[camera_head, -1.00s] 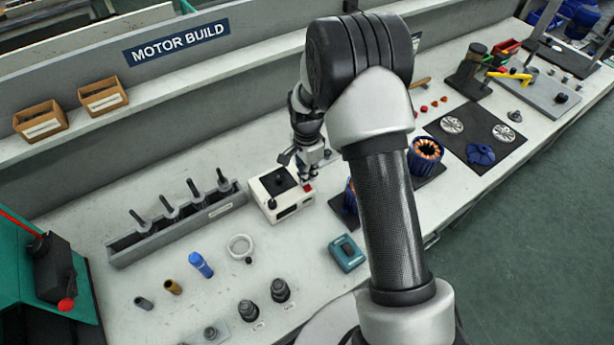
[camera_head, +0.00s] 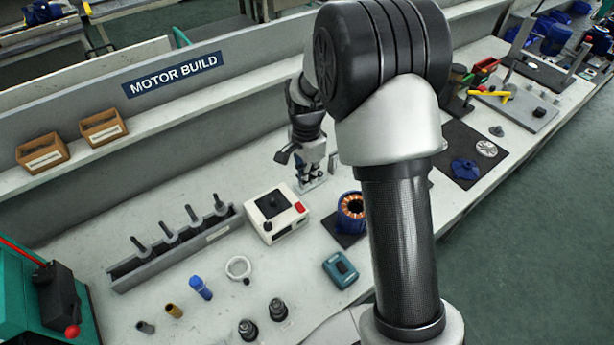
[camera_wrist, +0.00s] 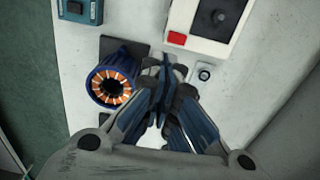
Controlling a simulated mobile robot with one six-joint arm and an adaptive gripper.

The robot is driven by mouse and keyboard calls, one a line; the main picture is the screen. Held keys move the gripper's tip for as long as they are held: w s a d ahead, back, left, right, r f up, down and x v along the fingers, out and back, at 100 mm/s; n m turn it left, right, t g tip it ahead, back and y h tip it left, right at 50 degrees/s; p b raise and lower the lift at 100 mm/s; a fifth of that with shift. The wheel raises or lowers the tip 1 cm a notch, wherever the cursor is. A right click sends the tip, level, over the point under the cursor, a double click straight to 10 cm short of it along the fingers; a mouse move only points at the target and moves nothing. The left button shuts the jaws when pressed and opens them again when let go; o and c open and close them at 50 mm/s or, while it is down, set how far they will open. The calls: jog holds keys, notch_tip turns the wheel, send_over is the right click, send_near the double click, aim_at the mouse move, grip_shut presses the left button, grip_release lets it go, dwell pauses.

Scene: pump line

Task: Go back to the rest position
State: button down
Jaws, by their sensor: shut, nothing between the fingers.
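My gripper (camera_head: 308,180) is above the workbench (camera_head: 165,235), behind and to the right of the white box with the black top and red button (camera_head: 277,215). In the wrist view my gripper (camera_wrist: 166,62) points down with its fingertips together and nothing between them. A blue motor stator with copper windings (camera_head: 351,208) stands on a dark mat just beside it; it also shows in the wrist view (camera_wrist: 110,85), left of the fingers. My raised arm hides part of the bench's middle.
A grey rack (camera_head: 175,245) with several upright tools stands left of the white box. A teal device (camera_head: 341,269) lies in front. Two cardboard bins (camera_head: 104,127) sit on the back shelf. A dark mat with blue and silver parts (camera_head: 470,155) lies to the right.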

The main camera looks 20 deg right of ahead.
jog(key=s+a+r+n+t+b, duration=0.1)
jog(key=s+r+n, duration=0.3)
jog(key=s+r, duration=0.3)
jog(key=s+a+r+n+t+b, duration=0.1)
jog(key=s+r+n+t, duration=0.15)
jog(key=s+r, duration=0.45)
jog(key=s+r+n+t, duration=0.1)
jog(key=s+r+n, duration=0.3)
jog(key=s+n, duration=0.4)
jog(key=shift+s+a+b, duration=0.35)
jog(key=shift+s+b, duration=0.05)
jog(key=shift+s, duration=2)
jog(key=shift+t, duration=0.25)
